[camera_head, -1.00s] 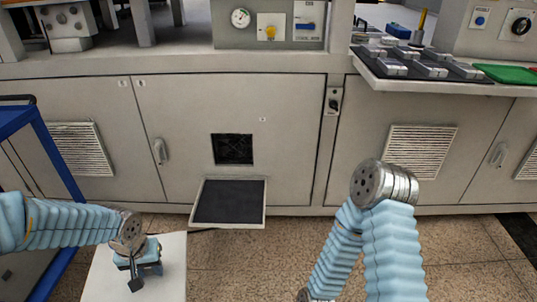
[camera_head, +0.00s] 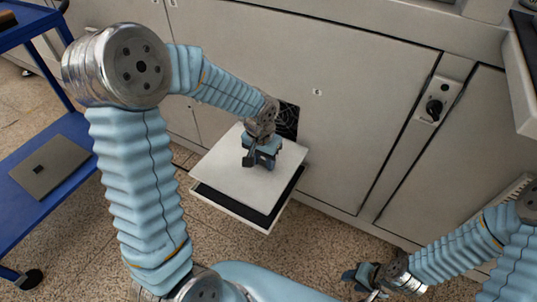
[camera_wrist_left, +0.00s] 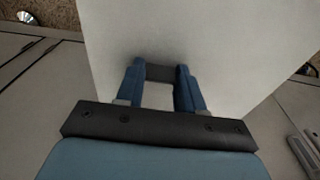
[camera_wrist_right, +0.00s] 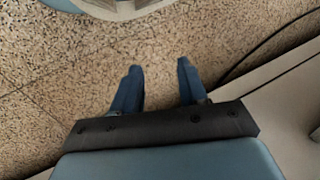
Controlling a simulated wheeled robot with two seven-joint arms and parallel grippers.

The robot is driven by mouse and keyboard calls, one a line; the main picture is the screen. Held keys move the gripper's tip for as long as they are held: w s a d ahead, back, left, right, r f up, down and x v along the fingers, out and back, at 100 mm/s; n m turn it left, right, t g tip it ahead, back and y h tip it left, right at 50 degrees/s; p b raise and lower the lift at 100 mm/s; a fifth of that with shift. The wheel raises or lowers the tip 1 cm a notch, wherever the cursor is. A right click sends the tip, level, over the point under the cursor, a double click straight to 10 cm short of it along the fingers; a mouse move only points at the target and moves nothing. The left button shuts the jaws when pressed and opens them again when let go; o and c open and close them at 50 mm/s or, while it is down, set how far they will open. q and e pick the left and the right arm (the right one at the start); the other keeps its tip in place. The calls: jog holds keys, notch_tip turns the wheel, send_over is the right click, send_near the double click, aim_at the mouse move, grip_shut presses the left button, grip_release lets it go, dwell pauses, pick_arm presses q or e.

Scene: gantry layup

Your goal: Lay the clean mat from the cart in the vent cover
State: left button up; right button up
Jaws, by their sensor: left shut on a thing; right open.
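The white clean mat (camera_head: 225,170) is held out in front of the cabinet, over the lowered vent cover (camera_head: 236,214). The cover's dark inner face shows along the mat's front and right edges. I cannot tell whether the mat touches the cover. My left gripper (camera_head: 258,160) is shut on the mat's small dark tab (camera_wrist_left: 165,73). The mat's pale face (camera_wrist_left: 215,50) fills much of the left wrist view. My right gripper (camera_head: 366,278) is low at the bottom right, open and empty above the floor; its parted fingers (camera_wrist_right: 160,85) show in the right wrist view.
The dark vent opening (camera_head: 288,120) is in the cabinet panel (camera_head: 330,80) behind the mat. A blue cart (camera_head: 82,130) stands at the left, with a grey mat (camera_head: 55,165) with a dark tab on its lower shelf. Speckled floor lies between cart and cabinet.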

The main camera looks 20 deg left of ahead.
aim_at(262, 168)
dwell(0.3)
pick_arm(q)
jog(key=shift+f, duration=0.1)
jog(key=f+b, duration=0.5)
jog(key=shift+s, duration=0.2)
jog(key=shift+f+b, duration=0.75)
jog(key=shift+f, duration=0.1)
jog(key=shift+f+b, duration=0.55)
jog(key=shift+f, duration=0.05)
jog(key=o, duration=1.1)
